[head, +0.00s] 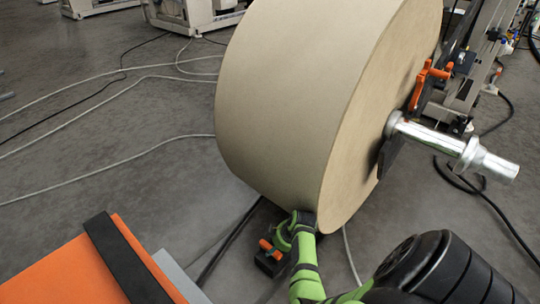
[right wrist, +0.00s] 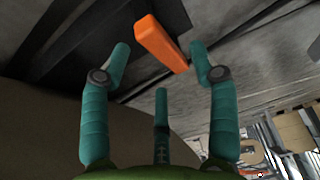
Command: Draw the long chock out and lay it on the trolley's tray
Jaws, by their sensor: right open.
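The chock (head: 268,264) is a dark block with an orange handle (head: 265,245), low beside the big paper roll (head: 290,90). Most of it is hidden behind my gripper and the roll, so its length cannot be told. My right gripper (head: 290,236) is at the chock, under the roll's lower edge. In the right wrist view its teal fingers (right wrist: 159,52) are spread, with the orange handle (right wrist: 160,43) showing between their tips and not clasped. An orange flat surface (head: 50,275), which looks like part of the trolley, is at lower left. My left gripper is out of view.
A black bar (head: 125,260) lies across the orange surface, with a grey edge (head: 180,275) beside it. A shiny shaft (head: 430,138) sticks out of the roll's right face. Cables (head: 100,190) cross the grey floor. Machine frames stand behind.

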